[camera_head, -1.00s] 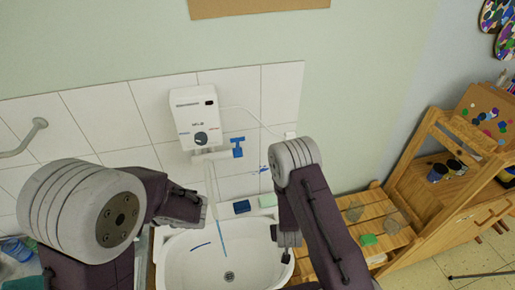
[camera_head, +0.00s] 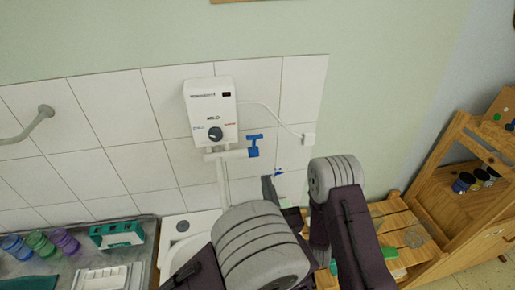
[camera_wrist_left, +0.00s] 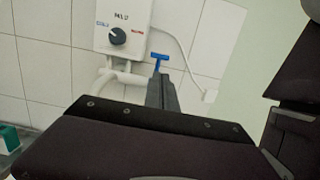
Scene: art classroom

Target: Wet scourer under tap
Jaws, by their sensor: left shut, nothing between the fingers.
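The tap (camera_head: 235,155) with a blue handle (camera_head: 254,146) sits under a white water heater, its white spout (camera_head: 222,182) pointing down over the white sink (camera_head: 180,226). My left arm covers most of the basin, so I cannot see whether water runs. My left gripper (camera_head: 268,186) is shut and empty, just below and right of the blue handle. In the left wrist view its fingers (camera_wrist_left: 161,92) point up toward the handle (camera_wrist_left: 159,60). A bit of green (camera_head: 285,202) shows at the sink's back edge; I cannot tell if it is a scourer. My right gripper is hidden.
The water heater (camera_head: 211,110) hangs on white tiles. Left of the sink are coloured cups (camera_head: 40,244), a teal-and-white box (camera_head: 118,235) and a white tray (camera_head: 105,277). At right stands a wooden shelf unit (camera_head: 440,200) with a green item (camera_head: 390,252) on its slats.

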